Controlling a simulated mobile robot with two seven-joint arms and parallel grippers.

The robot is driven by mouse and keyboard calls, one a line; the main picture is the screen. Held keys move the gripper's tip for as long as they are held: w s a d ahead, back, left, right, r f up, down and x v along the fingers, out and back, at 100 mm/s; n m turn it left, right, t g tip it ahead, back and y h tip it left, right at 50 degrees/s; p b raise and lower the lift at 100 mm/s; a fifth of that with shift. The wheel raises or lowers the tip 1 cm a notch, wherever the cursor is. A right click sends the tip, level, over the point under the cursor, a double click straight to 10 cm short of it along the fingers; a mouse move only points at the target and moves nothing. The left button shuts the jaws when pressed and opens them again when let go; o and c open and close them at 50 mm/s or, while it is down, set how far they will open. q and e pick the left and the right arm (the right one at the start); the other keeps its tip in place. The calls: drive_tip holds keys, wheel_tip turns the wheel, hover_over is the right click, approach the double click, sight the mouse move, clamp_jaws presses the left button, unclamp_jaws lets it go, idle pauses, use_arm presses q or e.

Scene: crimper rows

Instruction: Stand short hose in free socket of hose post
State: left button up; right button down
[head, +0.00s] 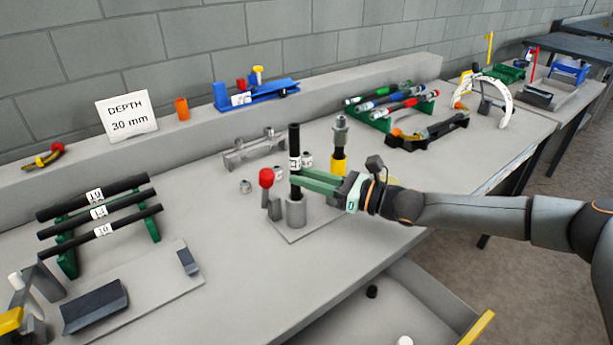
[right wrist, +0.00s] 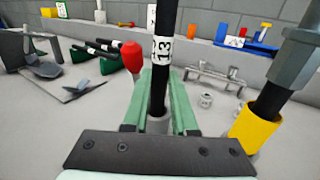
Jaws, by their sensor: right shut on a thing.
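The short hose (head: 294,140) is black, upright and carries a white label, which reads 13 in the right wrist view (right wrist: 162,50). My right gripper (head: 296,182) is shut on its lower part with green fingers. Directly below is a grey cylindrical socket (head: 297,213) of the hose post; it also shows between the fingers in the right wrist view (right wrist: 158,125). The hose's lower end meets the socket mouth; I cannot tell how deep it sits. A yellow socket (head: 338,167) behind holds another black hose with a grey fitting (head: 340,135). My left gripper is not in view.
A red-knobbed lever (head: 267,178) stands close left of the socket. A grey rack (head: 254,147) and loose metal fittings (head: 246,187) lie behind. Labelled black hoses (head: 100,213) rest on a green rack at left. An open drawer (head: 385,310) is below the front edge.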

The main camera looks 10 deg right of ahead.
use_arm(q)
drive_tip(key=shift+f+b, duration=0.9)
use_arm(e)
drive_tip(key=shift+f, duration=1.3)
drive_tip(key=c, duration=0.6)
unclamp_jaws()
drive_tip(key=shift+c, duration=0.2)
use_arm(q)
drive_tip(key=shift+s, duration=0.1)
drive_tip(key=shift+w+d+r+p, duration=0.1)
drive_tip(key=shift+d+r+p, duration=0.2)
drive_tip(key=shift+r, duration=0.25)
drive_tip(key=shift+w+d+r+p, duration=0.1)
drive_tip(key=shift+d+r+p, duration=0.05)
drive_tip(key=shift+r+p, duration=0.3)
use_arm(e)
drive_tip(key=v, duration=1.2)
drive_tip(key=shift+d, duration=0.2)
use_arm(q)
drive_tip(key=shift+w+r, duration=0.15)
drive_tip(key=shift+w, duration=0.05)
use_arm(e)
drive_tip(key=shift+s, duration=0.15)
drive_tip(key=shift+f, duration=0.1)
